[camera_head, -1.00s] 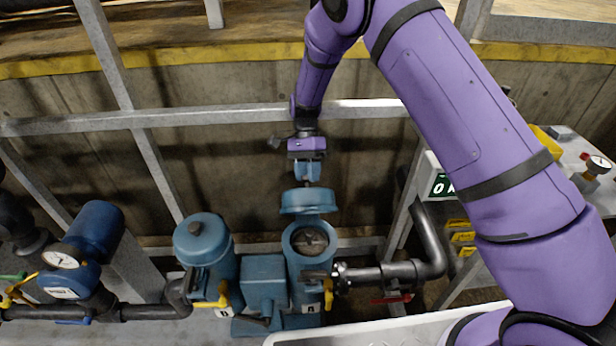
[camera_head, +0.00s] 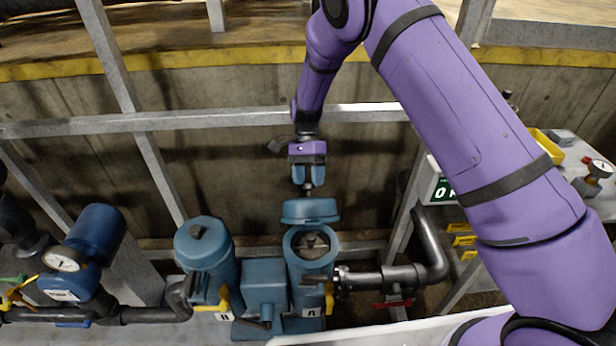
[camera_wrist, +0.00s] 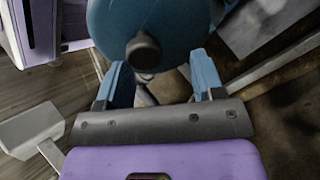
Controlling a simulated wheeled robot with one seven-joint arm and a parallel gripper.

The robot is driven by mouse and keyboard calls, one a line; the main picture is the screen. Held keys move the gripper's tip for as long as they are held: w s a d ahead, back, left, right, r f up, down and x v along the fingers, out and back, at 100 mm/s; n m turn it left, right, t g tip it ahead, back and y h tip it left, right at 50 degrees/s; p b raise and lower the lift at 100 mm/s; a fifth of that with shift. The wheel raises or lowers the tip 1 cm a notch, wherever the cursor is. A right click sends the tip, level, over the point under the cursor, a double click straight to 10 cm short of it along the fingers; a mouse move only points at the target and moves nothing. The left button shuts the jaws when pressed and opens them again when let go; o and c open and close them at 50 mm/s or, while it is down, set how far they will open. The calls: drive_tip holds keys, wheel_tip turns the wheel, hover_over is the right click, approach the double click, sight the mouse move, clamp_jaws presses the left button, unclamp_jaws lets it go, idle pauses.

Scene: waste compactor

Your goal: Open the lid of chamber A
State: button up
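The blue lid of chamber A (camera_head: 310,212) stands raised at the back of the round mouth of chamber A (camera_head: 311,243), whose dark inside shows. The chamber carries a label "A" (camera_head: 311,312). My gripper (camera_head: 308,181) is above and behind the raised lid, with its blue fingers apart. In the wrist view, my gripper (camera_wrist: 161,80) is open, with a finger at each side. The lid (camera_wrist: 150,20) fills the top of that view, and its dark knob (camera_wrist: 143,50) shows between and beyond the fingers. I cannot tell whether a finger touches the knob.
Chamber B (camera_head: 205,250), with its lid down, stands to the left. A pipe with a red-handled valve (camera_head: 393,303) runs right from chamber A. A grey rail (camera_head: 230,119) crosses behind my gripper. A gauge (camera_head: 62,260) sits on piping at far left.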

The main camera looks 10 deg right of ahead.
drive_tip(key=v, duration=0.7)
drive_tip(key=shift+r, duration=0.2)
drive_tip(key=shift+w, duration=0.15)
